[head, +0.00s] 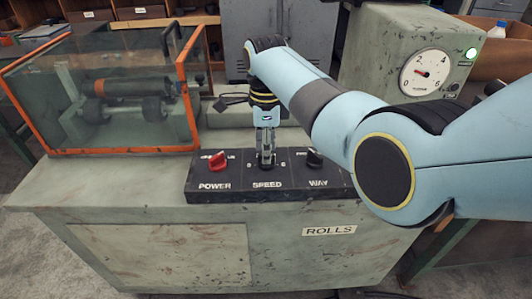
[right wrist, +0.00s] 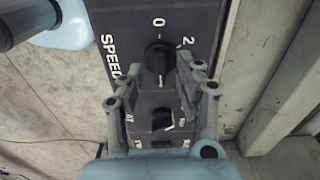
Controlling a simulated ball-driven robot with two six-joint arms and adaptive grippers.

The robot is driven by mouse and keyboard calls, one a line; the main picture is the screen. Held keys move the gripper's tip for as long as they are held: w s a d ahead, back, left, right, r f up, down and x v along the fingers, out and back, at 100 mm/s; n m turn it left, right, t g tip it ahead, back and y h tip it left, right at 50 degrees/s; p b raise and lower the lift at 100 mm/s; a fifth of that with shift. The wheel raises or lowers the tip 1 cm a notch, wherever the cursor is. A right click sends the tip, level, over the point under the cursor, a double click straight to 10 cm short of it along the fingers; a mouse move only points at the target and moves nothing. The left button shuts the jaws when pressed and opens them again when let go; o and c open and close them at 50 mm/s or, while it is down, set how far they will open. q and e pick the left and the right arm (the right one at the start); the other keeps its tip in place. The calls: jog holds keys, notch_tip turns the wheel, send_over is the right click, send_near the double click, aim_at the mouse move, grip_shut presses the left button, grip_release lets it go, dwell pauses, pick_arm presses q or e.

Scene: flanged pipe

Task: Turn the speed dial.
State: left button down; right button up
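The black speed dial (right wrist: 158,57) sits on the dark control panel (head: 285,187), above the word SPEED in the head view. My right gripper (right wrist: 158,68) reaches down over it with one finger on each side. The fingers stand apart, with a gap at the left finger; the right finger is very close to the knob, and I cannot tell if it touches. In the head view the right gripper (head: 266,160) hides most of the dial. The marks 0 and 2 show near the knob in the right wrist view. My left gripper is not in view.
A red power knob (head: 217,161) is left of the speed dial, and a black way knob (head: 315,158) is right. A clear guard with orange edges (head: 110,90) covers rolls at the left. A gauge (head: 424,72) and lit green lamp (head: 471,54) are at the back right.

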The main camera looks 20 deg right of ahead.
jog(key=shift+f, duration=0.7)
grip_shut()
